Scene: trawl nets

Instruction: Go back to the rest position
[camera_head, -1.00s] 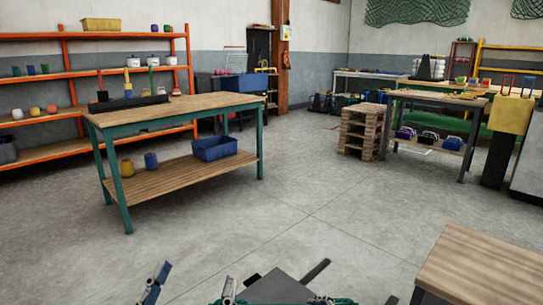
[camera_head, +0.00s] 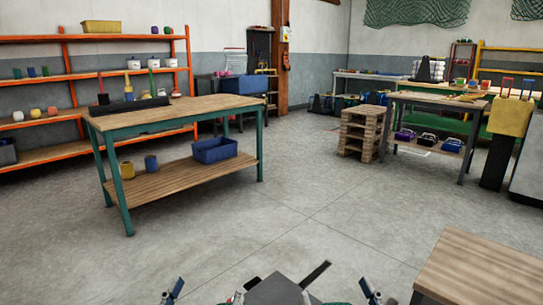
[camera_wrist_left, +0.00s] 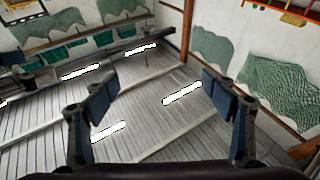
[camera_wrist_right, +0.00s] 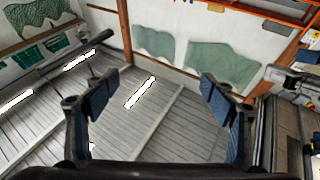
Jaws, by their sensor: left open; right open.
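My left gripper (camera_head: 172,292) shows at the bottom of the head view, left of my dark base. In the left wrist view its two blue-padded fingers (camera_wrist_left: 160,100) are wide apart with nothing between them. My right gripper (camera_head: 371,292) shows at the bottom of the head view, right of my base. In the right wrist view its fingers (camera_wrist_right: 158,98) are also wide apart and empty. Both wrist cameras look up toward the ceiling and walls. Neither gripper touches anything.
A green-legged workbench (camera_head: 180,110) stands ahead to the left, with a blue crate (camera_head: 214,150) on its lower shelf. A wooden table (camera_head: 480,270) is close at the lower right. Stacked pallets (camera_head: 362,133) stand further back. The floor (camera_head: 290,210) between is clear.

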